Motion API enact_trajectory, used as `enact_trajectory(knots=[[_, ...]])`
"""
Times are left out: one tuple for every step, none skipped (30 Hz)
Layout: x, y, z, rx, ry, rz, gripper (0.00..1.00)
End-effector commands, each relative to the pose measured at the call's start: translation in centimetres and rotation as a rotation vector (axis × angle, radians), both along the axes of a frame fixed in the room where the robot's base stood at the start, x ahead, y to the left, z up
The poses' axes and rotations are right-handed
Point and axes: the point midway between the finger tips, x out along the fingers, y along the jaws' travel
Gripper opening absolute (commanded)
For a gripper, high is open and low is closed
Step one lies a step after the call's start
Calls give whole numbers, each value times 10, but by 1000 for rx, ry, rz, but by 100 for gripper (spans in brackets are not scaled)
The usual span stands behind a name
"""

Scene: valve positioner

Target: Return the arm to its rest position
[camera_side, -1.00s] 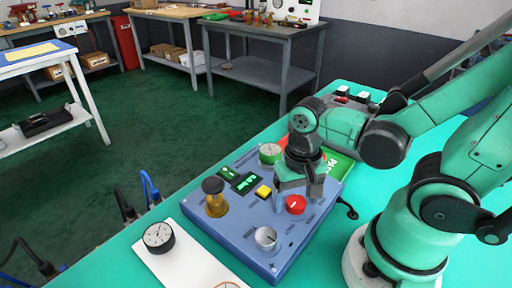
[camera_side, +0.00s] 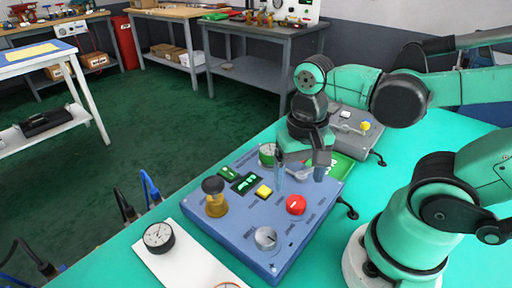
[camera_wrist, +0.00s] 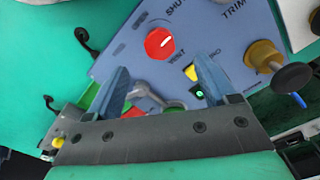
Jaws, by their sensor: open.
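My gripper (camera_side: 298,174) is open and empty. In the side view it hangs pointing down above the back part of the blue valve positioner panel (camera_side: 232,230). In the wrist view its two fingers (camera_wrist: 164,88) are spread apart over the panel, with a grey lever (camera_wrist: 172,104) visible between them. The panel carries a red knob (camera_side: 296,204), a yellow button (camera_side: 263,191), a silver knob (camera_side: 265,238) and a brass fitting with a black cap (camera_side: 215,197). The red knob (camera_wrist: 160,43) lies beyond the fingers in the wrist view. My gripper partly hides the panel's back end.
The panel stands on a teal table (camera_side: 405,160). A grey box with a yellow knob (camera_side: 355,124) stands behind my gripper. A black dial gauge (camera_side: 158,237) lies on a white plate (camera_side: 190,262) at the front left. The table to the right of the panel is mostly clear.

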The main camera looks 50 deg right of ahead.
Motion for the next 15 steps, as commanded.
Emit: enact_trajectory(knots=[[0, 0, 0, 0, 0, 0, 78], [0, 0, 0, 0, 0, 0, 78], [0, 0, 0, 0, 0, 0, 78], [0, 0, 0, 0, 0, 0, 78], [0, 0, 0, 0, 0, 0, 78], [1, 0, 0, 0, -6, 6, 78], [3, 0, 0, 1, -20, 18, 78], [6, 0, 1, 1, -43, 40, 78], [12, -1, 2, 0, -92, 86, 78], [18, -1, 3, -4, -138, 131, 78], [26, -2, 5, -12, -193, 183, 78], [36, -3, 9, -28, -270, 256, 78], [43, -4, 12, -45, -327, 310, 78], [50, -5, 16, -64, -379, 361, 78], [58, -6, 21, -92, -442, 424, 78]])
